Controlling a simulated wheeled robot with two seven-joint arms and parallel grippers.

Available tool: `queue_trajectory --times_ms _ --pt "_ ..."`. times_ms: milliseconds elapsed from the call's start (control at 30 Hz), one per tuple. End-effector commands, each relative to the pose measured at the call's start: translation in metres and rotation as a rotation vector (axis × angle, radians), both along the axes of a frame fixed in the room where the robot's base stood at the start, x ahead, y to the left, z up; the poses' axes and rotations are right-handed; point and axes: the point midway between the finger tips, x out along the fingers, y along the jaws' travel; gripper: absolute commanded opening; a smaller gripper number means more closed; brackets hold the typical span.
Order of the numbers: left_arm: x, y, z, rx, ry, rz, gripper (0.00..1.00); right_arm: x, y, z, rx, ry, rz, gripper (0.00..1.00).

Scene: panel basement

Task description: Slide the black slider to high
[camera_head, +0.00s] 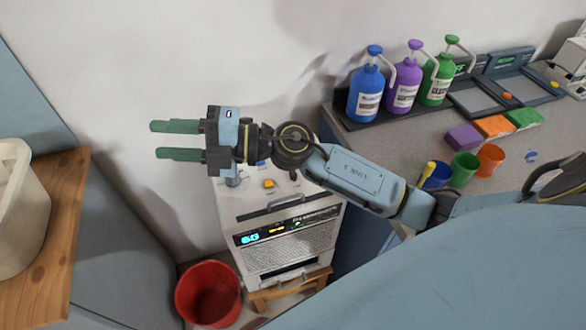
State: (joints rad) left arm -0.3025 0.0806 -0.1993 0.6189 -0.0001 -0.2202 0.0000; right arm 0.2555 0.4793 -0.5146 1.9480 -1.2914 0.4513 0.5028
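My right gripper (155,140) comes in from the right and points left. Its two green fingers are apart with nothing between them. It is in front of the white wall, above and to the left of a white machine (290,252). The machine has a lit blue display, a grille and a dark slot-like strip (285,205) along its upper front. An orange-yellow button (268,184) sits on its top. I cannot make out the black slider or its high mark; my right arm hides part of the machine's top. My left gripper is not in view.
A red bucket (209,293) stands on the floor left of the machine. A wooden surface with a pale bin (18,215) is at the far left. On the right, a grey counter (400,140) holds pump bottles (404,88), coloured cups (463,169) and blocks (494,126).

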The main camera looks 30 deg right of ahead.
Motion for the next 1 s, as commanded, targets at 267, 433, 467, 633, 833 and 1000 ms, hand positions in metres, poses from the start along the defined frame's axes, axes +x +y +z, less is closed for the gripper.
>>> queue_trajectory --times_ms 267,433,467,633,833,1000 --pt "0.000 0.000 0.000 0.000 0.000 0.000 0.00 0.008 -0.043 -0.104 -0.805 0.040 0.320 0.38" --pt "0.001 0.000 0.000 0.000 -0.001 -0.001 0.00 0.025 -0.135 -0.139 -1.264 0.232 0.342 0.38" --pt "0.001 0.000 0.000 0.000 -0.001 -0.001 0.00 0.027 -0.151 -0.141 -1.329 0.270 0.335 0.38" --pt "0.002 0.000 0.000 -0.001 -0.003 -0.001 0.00 0.032 -0.220 -0.137 -1.580 0.450 0.280 0.38" --pt "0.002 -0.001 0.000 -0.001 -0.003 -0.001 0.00 0.031 -0.246 -0.138 -1.665 0.531 0.254 0.38" --pt "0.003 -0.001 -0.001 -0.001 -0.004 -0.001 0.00 0.030 -0.246 -0.163 -1.666 0.533 0.258 0.38"
